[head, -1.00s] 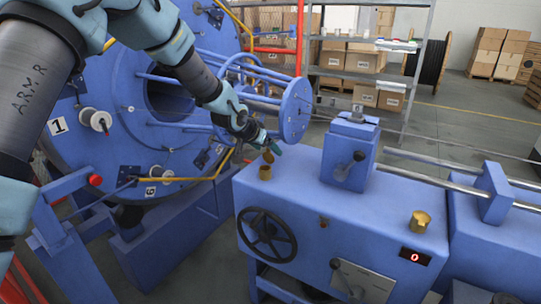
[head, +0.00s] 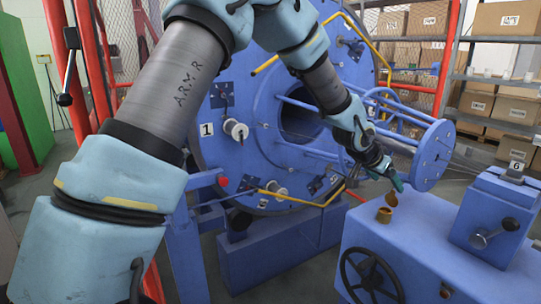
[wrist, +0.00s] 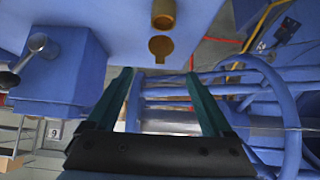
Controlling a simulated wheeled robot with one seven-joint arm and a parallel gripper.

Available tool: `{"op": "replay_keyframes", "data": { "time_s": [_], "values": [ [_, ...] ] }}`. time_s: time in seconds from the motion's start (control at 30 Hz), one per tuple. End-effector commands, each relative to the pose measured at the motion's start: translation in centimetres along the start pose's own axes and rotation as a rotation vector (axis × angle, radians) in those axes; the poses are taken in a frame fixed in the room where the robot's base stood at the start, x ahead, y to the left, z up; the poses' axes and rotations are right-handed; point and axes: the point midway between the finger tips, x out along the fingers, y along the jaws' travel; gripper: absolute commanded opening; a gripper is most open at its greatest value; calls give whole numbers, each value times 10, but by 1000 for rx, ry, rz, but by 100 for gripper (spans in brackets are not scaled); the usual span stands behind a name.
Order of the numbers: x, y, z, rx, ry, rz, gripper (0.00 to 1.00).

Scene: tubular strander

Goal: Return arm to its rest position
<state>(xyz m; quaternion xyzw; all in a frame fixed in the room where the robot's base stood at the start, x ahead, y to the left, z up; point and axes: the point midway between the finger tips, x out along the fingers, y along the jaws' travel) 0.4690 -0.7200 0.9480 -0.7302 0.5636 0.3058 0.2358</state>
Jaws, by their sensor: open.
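My gripper (head: 397,182) is at the end of my outstretched arm, low over the back edge of the blue machine bench (head: 430,240). In the wrist view its two teal fingers (wrist: 161,78) are wide apart with nothing between them. A flat brass piece with a round end (head: 391,199) is just below the fingertips in the head view. It also shows just beyond the fingertips in the wrist view (wrist: 160,47). A short brass cup (head: 384,214) stands on the bench beside it.
The large blue strander disc (head: 225,90) with small white spools (head: 236,129) and yellow rods is behind my arm. A blue clamp block with a lever (head: 497,212) stands right of my gripper. Red posts and mesh fence (head: 440,60) and shelves with boxes (head: 505,60) are behind.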

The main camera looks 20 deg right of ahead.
Motion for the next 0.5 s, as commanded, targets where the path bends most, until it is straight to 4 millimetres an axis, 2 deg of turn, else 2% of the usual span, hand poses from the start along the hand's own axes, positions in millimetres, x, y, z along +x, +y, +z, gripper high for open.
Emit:
{"op": "replay_keyframes", "data": {
  "time_s": [0.13,0.27,0.4,0.5],
  "values": [
    [-8,-14,8,-16,-17,-22,85],
    [-36,-58,39,-81,-80,-95,85],
    [-92,-118,97,-207,-185,-209,85],
    [-137,-152,145,-316,-262,-287,85]
  ]
}}
